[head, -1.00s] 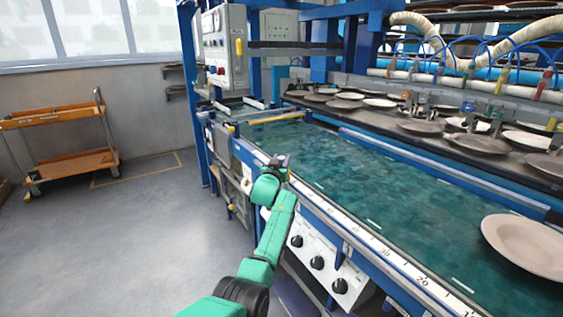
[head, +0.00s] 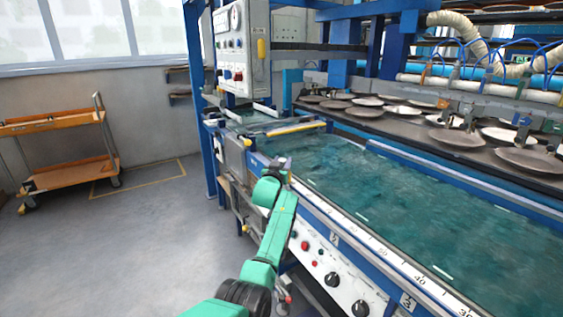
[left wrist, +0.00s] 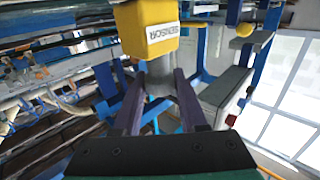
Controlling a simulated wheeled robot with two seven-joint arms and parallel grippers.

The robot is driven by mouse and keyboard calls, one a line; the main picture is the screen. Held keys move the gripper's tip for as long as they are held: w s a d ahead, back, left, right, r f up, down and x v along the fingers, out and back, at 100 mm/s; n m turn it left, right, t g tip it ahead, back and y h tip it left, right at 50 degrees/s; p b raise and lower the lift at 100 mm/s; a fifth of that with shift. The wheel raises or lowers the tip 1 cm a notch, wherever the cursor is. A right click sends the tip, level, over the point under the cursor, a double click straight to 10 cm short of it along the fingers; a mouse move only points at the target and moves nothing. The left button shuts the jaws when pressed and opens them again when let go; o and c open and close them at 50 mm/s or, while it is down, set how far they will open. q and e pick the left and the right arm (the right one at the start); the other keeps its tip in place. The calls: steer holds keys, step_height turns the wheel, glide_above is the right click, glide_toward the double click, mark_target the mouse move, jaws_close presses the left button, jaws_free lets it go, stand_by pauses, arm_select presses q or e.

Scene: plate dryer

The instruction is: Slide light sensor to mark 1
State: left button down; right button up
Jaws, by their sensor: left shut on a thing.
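A yellow block lettered SENSOR, the light sensor (left wrist: 148,30), shows at the top of the left wrist view on a grey mount (left wrist: 158,78). My left gripper (left wrist: 160,88) has its two dark fingers on either side of that mount and is shut on it. In the head view my left gripper (head: 284,166) is at the front rail of the machine, and the sensor is too small to make out there. A white scale (head: 400,265) with numbers runs along the front rail, to the right of the gripper. I cannot make out mark 1. My right gripper is not in view.
The green belt (head: 370,190) lies behind the rail. A yellow bar (head: 297,127) crosses its far end. A control box (head: 243,45) hangs beyond, and knobs (head: 332,279) sit on the front panel. An orange cart (head: 70,175) stands left; the floor between is clear.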

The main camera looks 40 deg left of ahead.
arm_select(q)
steer(key=c, duration=0.6)
jaws_free()
steer(key=shift+a, duration=0.1)
steer(key=shift+o, duration=0.6)
steer(key=shift+w+a+f, duration=0.2)
steer(key=shift+w+f, duration=0.05)
steer(key=shift+s+d+r, duration=0.15)
steer(key=shift+s, duration=0.05)
steer(key=shift+s+d, duration=0.15)
steer(key=shift+s, duration=0.1)
steer(key=p+v, duration=0.1)
steer(key=v, duration=1.2)
steer(key=shift+s, duration=0.3)
steer(key=shift+w+d+f, duration=0.1)
steer(key=shift+d+f, duration=0.05)
steer(key=shift+f, duration=0.05)
